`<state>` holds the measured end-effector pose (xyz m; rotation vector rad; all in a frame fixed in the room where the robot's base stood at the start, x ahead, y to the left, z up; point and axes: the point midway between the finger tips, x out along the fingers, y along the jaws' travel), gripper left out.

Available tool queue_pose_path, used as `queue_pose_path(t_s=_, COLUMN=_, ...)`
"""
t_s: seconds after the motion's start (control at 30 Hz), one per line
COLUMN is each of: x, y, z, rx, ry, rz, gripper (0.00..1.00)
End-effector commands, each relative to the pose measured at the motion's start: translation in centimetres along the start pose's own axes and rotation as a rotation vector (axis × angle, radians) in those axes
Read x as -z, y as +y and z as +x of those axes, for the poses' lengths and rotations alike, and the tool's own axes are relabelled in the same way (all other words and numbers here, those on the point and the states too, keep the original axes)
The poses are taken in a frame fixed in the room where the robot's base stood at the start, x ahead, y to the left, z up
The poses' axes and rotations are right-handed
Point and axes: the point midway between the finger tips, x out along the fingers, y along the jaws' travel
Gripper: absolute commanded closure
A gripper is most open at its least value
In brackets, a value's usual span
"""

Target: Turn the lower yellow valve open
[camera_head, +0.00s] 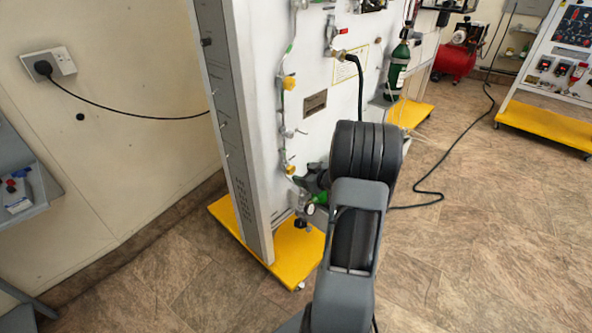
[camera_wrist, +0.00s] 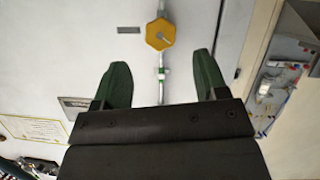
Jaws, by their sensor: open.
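The lower yellow valve (camera_head: 291,170) is on the pipe running down the white panel, just left of my gripper (camera_head: 306,182) in the head view. In the wrist view a yellow hexagonal knob (camera_wrist: 160,34), which looks like this valve, sits near the top centre on a thin pipe. The two dark green fingers of my gripper (camera_wrist: 160,60) are spread apart below it in the picture. They are empty, and the knob lies beyond their tips. I cannot tell the exact distance to the panel. My arm hides part of the panel's lower right.
An upper yellow valve (camera_head: 289,83) is higher on the same pipe. A green cylinder (camera_head: 399,68) stands to the right. The panel stands on a yellow base (camera_head: 290,262). A black hose (camera_head: 360,88) hangs near my arm. The floor at right is mostly clear.

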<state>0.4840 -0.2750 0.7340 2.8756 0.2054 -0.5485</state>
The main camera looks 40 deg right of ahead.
Motion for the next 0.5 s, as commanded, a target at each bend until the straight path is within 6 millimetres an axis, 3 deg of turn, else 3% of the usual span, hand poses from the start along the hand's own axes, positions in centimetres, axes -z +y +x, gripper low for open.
queue_pose_path(t_s=0.2, x=0.2, y=0.1, z=-4.1, rx=-0.003, ry=0.000, rz=0.001, gripper=0.33)
queue_pose_path(t_s=0.5, x=0.0, y=0.0, z=-6.5, rx=-0.001, ry=0.000, rz=0.000, gripper=0.33)
